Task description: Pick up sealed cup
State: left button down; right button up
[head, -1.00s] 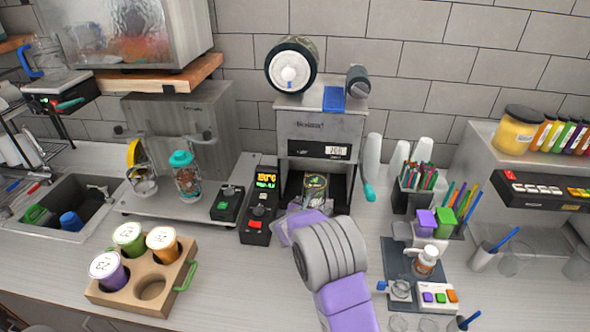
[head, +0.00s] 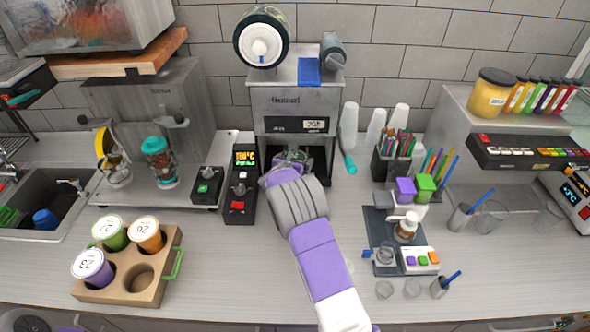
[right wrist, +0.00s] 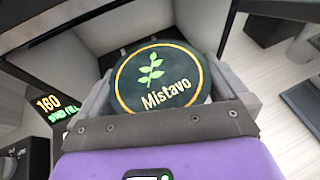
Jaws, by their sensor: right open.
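The sealed cup (head: 291,157) stands in the open bay of the cup sealer (head: 292,105). In the right wrist view its dark round lid (right wrist: 158,78) shows a green leaf, a gold ring and the word "Mistavo". My right gripper (right wrist: 166,78) reaches into the bay with its jaws open, one finger on each side of the cup. I cannot tell if either finger touches it. In the head view my right gripper (head: 285,170) hides the cup's lower part. My left gripper is not in view.
A cardboard carrier (head: 120,285) at the front left holds three lidded cups and has one empty hole. A black control box (head: 240,190) stands just left of the sealer. Straws (head: 397,145) and a dark mat (head: 388,250) with small items are to the right.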

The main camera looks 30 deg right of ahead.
jog(key=shift+c, duration=0.5)
jog(key=c, duration=1)
jog(key=shift+r, duration=0.15)
